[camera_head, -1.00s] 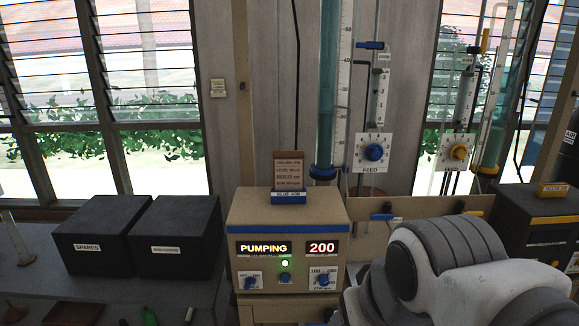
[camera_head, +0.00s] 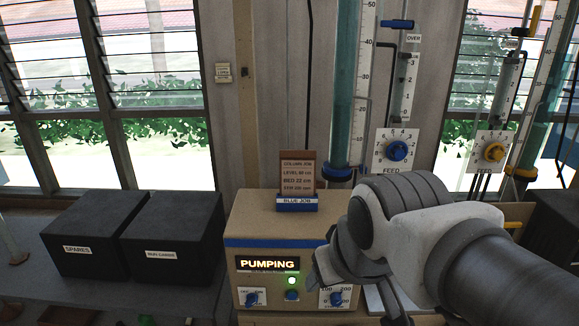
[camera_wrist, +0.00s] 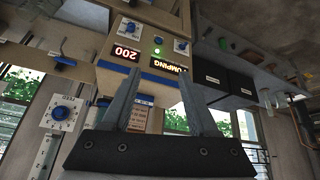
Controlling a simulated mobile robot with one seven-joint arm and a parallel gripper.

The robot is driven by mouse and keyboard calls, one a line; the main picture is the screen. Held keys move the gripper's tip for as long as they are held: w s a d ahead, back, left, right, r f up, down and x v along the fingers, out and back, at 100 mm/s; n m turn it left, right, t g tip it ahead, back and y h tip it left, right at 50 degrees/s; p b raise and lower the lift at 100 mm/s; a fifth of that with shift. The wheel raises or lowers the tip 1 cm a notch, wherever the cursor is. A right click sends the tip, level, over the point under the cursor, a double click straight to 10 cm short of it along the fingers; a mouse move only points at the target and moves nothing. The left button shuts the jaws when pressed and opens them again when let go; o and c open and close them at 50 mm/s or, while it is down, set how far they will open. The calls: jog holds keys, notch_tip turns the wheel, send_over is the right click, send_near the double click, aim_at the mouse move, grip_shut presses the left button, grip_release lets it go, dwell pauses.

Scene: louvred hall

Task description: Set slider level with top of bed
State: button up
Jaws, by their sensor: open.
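The tall glass column (camera_head: 345,95) with blue fittings holds teal liquid and stands behind the control box, with a numbered scale (camera_head: 365,60) along its right side. I cannot make out a slider or the top of a bed on it; its upper part is out of view. A job card (camera_head: 297,175) reading "BED 22" stands on the "BLUE JOB" holder; its small print is hard to read. My gripper (camera_wrist: 160,75) is open and empty in the wrist view, its fingers apart before the upside-down control box. In the head view my arm covers the area right of the box.
The control box (camera_head: 270,245) shows "PUMPING" and a green light. Black boxes, spares (camera_head: 85,225) and another (camera_head: 172,230), stand on the bench at left.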

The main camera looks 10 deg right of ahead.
jog(key=w+d+f+n+t+h+b, duration=0.1)
jog(key=w+f+b, duration=0.1)
jog(key=w, duration=0.4)
jog(key=w+d+f+n+t+b, duration=0.1)
jog(key=w+d+n+b, duration=0.15)
jog(key=w, duration=0.35)
jog(key=w+d+f+n+t+h+b, duration=0.1)
jog(key=w+d+f+n+t+b, duration=0.1)
jog(key=w+d+b, duration=0.1)
jog(key=w+d+f+n+t+h+b, duration=0.1)
jog(key=w+d+b, duration=0.2)
jog(key=w+d, duration=0.3)
jog(key=w+d+f+n+t+b, duration=0.2)
jog(key=w+d+b, duration=0.2)
jog(key=w, duration=0.2)
jog(key=shift+w+d+f+n+t+h, duration=0.1)
jog(key=shift+d+f+n+t+h, duration=0.2)
jog(key=shift+d+n+h, duration=0.1)
jog(key=w+d+f+n+t+b, duration=0.2)
jog(key=w+d+n+t+b, duration=0.1)
jog(key=d, duration=0.5)
jog(key=shift+w+d+f+n+t+b, duration=0.3)
jog(key=shift+w+f+n+b, duration=0.2)
jog(key=shift+n, duration=0.55)
